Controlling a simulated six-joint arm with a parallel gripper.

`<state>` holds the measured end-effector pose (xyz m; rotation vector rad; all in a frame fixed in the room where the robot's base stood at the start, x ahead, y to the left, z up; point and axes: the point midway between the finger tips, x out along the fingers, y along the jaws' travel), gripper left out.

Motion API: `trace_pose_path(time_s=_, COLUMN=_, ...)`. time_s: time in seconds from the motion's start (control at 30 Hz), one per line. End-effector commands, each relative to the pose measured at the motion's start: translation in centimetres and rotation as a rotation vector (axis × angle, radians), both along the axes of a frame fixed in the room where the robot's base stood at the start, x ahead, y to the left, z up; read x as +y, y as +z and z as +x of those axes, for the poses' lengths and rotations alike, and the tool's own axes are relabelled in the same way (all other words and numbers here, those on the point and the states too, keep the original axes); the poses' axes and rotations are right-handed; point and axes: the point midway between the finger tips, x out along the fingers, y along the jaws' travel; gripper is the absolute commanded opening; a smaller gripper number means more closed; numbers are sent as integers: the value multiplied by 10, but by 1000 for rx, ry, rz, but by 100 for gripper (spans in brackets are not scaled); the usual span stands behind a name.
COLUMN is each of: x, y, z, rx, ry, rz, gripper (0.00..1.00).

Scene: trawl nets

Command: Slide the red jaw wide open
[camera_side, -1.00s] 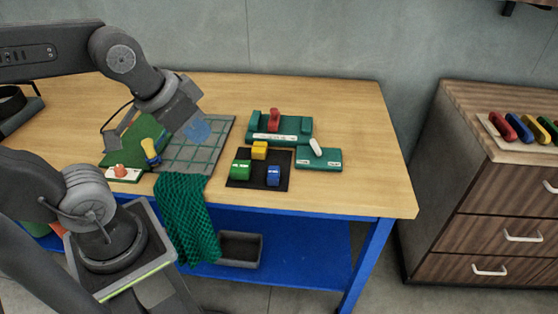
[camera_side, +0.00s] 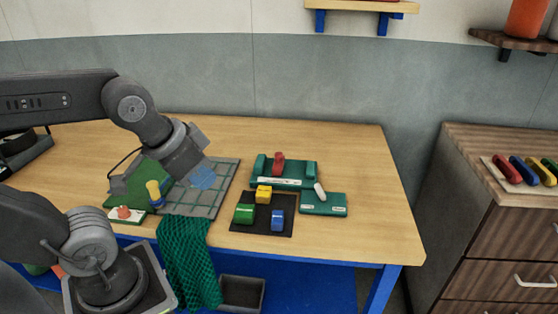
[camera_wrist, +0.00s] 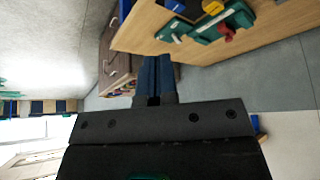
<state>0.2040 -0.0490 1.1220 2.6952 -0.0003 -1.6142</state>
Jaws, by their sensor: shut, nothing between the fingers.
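The red jaw (camera_side: 279,164) stands upright on a green vise-like base (camera_side: 296,183) with a white label strip on its front, between a green block at the left end and another at the right end. In the wrist view the red jaw (camera_wrist: 226,32) shows small near the top edge. My gripper (camera_side: 203,178) hangs over the grey gridded mat, left of the green base and apart from it. Its blue fingers (camera_wrist: 154,75) are together and empty in the wrist view.
A dark mat (camera_side: 262,226) with yellow, green and blue blocks lies in front of the base. A green plate with a white lever (camera_side: 320,191) is at its right. A green net (camera_side: 188,262) drapes over the table's front edge. Bare table lies to the right.

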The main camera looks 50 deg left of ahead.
Motion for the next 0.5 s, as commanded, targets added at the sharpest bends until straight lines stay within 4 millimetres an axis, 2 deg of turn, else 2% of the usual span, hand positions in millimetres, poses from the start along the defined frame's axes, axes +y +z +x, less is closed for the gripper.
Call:
trace_pose_path(time_s=0.37, x=0, y=0, z=0, rx=0, ry=0, rz=0, gripper=0)
trace_pose_path(time_s=0.5, x=1, y=2, z=3, rx=3, ry=12, rz=-4, gripper=11)
